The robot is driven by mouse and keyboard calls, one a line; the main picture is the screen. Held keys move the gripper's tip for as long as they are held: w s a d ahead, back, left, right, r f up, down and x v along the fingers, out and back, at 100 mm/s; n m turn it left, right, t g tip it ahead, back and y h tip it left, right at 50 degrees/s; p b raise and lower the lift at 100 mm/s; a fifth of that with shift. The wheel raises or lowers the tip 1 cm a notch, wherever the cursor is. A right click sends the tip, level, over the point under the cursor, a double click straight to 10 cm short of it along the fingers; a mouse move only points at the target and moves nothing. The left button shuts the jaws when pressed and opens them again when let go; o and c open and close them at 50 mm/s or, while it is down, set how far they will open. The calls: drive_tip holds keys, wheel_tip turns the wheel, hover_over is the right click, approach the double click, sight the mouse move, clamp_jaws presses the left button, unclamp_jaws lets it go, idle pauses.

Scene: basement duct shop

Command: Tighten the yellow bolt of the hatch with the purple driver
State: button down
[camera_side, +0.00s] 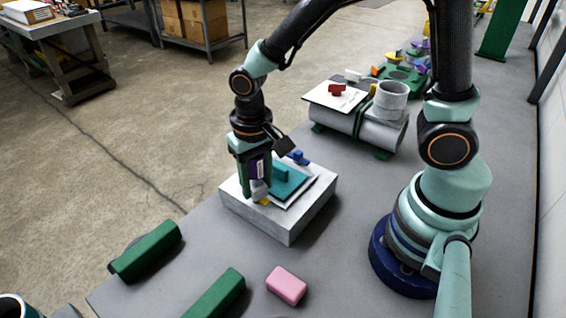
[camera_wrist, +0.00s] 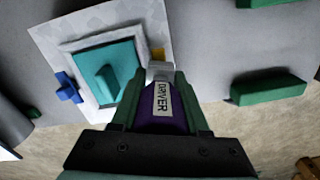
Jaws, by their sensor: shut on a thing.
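My gripper (camera_side: 256,184) is shut on the purple driver (camera_side: 259,168), and the driver's label shows between the fingers in the wrist view (camera_wrist: 161,98). The driver points down, with its grey head at the near-left corner of the hatch. The teal hatch (camera_side: 289,184) has a raised handle and lies on a pale plate on top of a grey box (camera_side: 290,229). The yellow bolt (camera_side: 263,201) shows beside the driver's head, also in the wrist view (camera_wrist: 157,54). I cannot tell whether they touch.
A pink block (camera_side: 286,286) and green blocks (camera_side: 148,249) (camera_side: 217,295) lie on the near bench. Behind the box, a grey duct (camera_side: 362,127) carries a white plate with a red piece (camera_side: 336,90). Bare bench lies between the box and my base.

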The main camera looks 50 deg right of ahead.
drive_tip(key=shift+m, duration=1.8)
